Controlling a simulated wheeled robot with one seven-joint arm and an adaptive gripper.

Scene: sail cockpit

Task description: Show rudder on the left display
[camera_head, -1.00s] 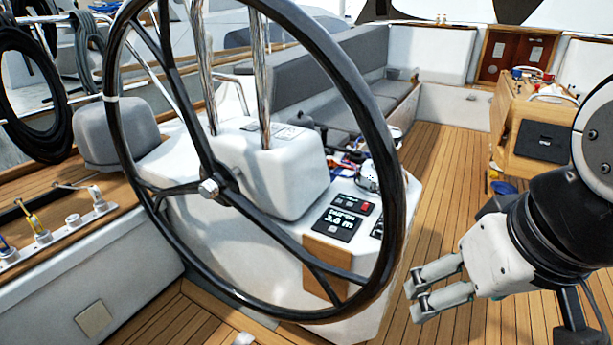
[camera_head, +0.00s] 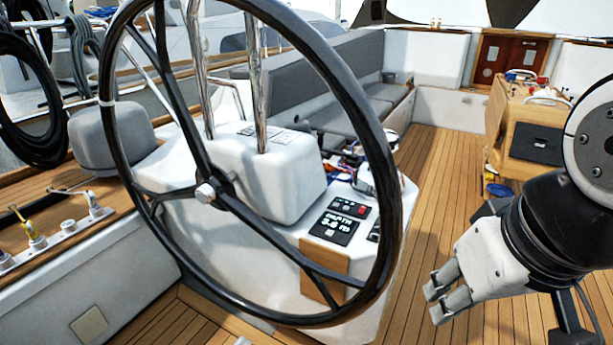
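The left display (camera_head: 335,226) is a small black screen on the white helm console, seen through the steering wheel. It shows white text that seems to read DEPTH with a value near 3.6 m. Just above it is a black button panel (camera_head: 349,207) with small keys, one of them red. A second display (camera_head: 374,232) to the right is mostly hidden by the wheel rim. My gripper (camera_head: 447,294) is at the lower right, over the deck, clear of the console and pointing left. It holds nothing visible; its fingers look close together, but their gap is unclear.
The large black steering wheel (camera_head: 391,205) stands in front of the console. Loose items (camera_head: 345,165) lie on the console behind the displays. A wooden table (camera_head: 509,115) stands at the right. Open teak deck (camera_head: 440,170) lies between console and table.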

